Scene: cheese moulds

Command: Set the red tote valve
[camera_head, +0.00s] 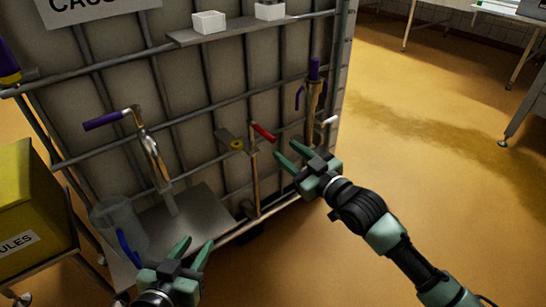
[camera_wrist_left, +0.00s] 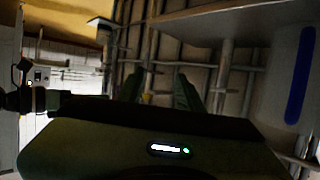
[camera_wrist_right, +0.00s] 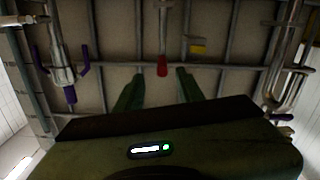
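The red valve handle (camera_head: 264,132) sits on the pipework at the front of the caged tote (camera_head: 200,75), tilted down to the right. My right gripper (camera_head: 284,152) is open and empty, just right of and below the handle in the head view, with a gap between them. In the right wrist view the red handle (camera_wrist_right: 162,69) hangs vertically ahead of the open fingers (camera_wrist_right: 159,82), roughly centred between them. My left gripper (camera_head: 198,242) is open and empty, low in front of the tote. Its fingers (camera_wrist_left: 160,80) also stand apart in the left wrist view.
Purple-handled valves stand left (camera_head: 104,121) and right (camera_head: 314,70) of the red one. A clear jug (camera_head: 118,215) with a blue handle stands at lower left by a metal plate (camera_head: 190,222). A yellow box (camera_head: 30,200) is at far left.

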